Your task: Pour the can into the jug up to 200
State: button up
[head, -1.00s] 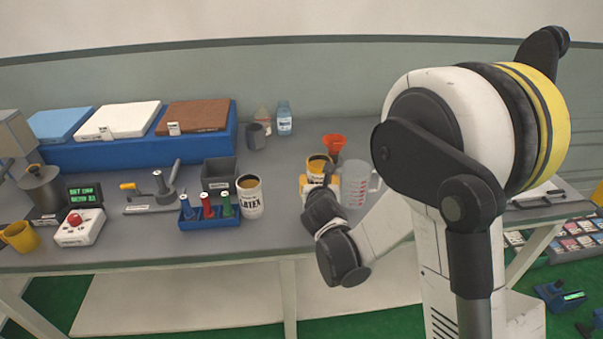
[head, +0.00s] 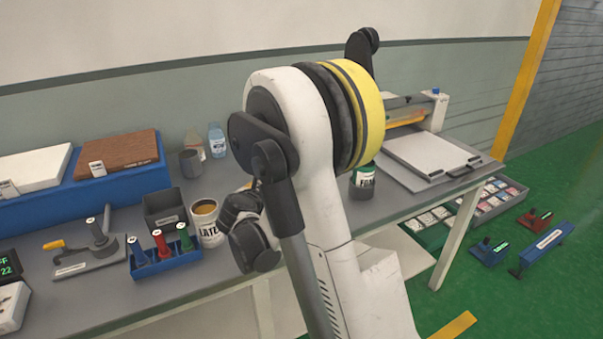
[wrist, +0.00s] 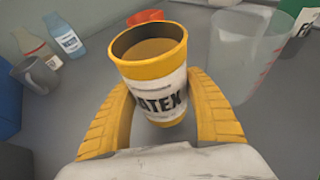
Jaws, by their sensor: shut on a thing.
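The held can (wrist: 155,75) is yellow and white with a LATEX label, open at the top, with ochre liquid inside. My gripper (wrist: 160,98) is shut on it, one yellow finger on each side, in the wrist view. I cannot tell whether its base is clear of the bench. The clear jug (wrist: 245,50) stands to the right of the can, apart from it, with red marks on its wall; I cannot read its scale and see no liquid in it. In the head view my arm hides the jug and held can.
A second LATEX can (head: 207,225) stands on the bench beside a blue rack (head: 165,262). A red funnel (wrist: 150,16) is behind the held can. Bottles (wrist: 65,36) and a grey mug (wrist: 35,75) are at left.

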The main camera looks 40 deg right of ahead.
jog(key=shift+s+r, duration=0.1)
jog(key=shift+r, duration=0.05)
jog(key=shift+s+d+r+m+t+y, duration=0.15)
jog(key=shift+d+r+m+y, duration=0.15)
jog(key=shift+m+y, duration=0.25)
jog(key=shift+s+d+r+m+t+y, duration=0.15)
jog(key=shift+r+m+y, duration=0.1)
jog(key=shift+m+y, duration=0.25)
jog(key=shift+r+m, duration=0.1)
jog(key=shift+m, duration=0.15)
jog(key=shift+m+t+y, duration=0.3)
jog(key=shift+m+y, duration=0.15)
jog(key=shift+m, duration=0.05)
jog(key=shift+s+d+r+p, duration=0.1)
jog(key=shift+d+r+p, duration=0.1)
jog(key=shift+r+p, duration=1.4)
jog(key=shift+s+d+r+p, duration=0.1)
jog(key=shift+d+r+p, duration=0.1)
jog(key=shift+r+p, duration=1.4)
jog(key=shift+r+b, duration=0.3)
jog(key=shift+b, duration=0.05)
jog(key=shift+s+d+r+m+y+p, duration=0.2)
jog(key=shift+d+r+m+y+p, duration=0.25)
jog(key=shift+m+y+p, duration=0.1)
jog(key=shift+f+m+t+y, duration=0.25)
jog(key=shift+m+t+y, duration=0.1)
jog(key=shift+m+t, duration=0.1)
jog(key=shift+a+f+m+t+y+b, duration=0.2)
jog(key=shift+f+m+y+b, duration=0.25)
jog(key=shift+f+b, duration=0.5)
